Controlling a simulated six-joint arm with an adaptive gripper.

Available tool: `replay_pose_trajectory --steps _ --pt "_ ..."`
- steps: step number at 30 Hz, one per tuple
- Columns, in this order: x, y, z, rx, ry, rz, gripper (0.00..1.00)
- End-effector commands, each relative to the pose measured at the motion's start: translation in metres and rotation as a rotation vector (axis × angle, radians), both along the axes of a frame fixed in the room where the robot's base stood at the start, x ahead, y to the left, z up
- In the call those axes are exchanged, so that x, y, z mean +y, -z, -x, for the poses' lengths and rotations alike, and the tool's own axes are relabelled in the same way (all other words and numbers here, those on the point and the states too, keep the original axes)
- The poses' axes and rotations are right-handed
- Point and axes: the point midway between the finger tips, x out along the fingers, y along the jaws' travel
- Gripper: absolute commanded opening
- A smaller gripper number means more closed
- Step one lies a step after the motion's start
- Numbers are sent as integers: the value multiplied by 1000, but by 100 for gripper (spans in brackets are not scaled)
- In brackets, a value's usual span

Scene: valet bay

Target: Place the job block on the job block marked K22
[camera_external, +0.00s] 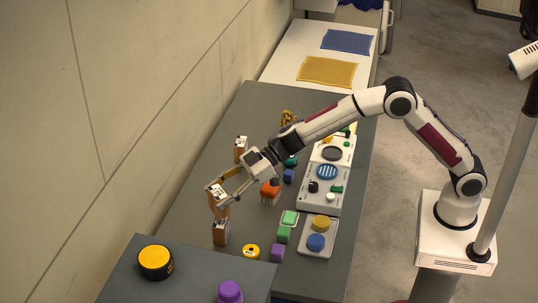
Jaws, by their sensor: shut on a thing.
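My gripper (219,197) reaches down and left over the dark table and is shut on a tan job block (222,212) with a white label on top. A third tan block (240,150) with a white marked top stands farther back, near the wall. The markings are too small to read, so I cannot tell which block is K22.
An orange brush-like thing (270,190) lies right of my gripper. A yellow roll (251,252), a purple block (277,253) and green blocks (284,234) are nearby. Grey trays (310,245) stand to the right. A nearer surface holds a yellow-topped black tin (156,261).

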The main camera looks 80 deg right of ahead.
Motion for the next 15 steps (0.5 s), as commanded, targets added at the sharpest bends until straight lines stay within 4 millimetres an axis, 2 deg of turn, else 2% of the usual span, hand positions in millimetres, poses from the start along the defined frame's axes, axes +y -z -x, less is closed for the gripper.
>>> replay_pose_trajectory --steps 8,15 --pt "0 2 0 1 0 -1 25" --pt "0 24 0 3 0 -2 25"
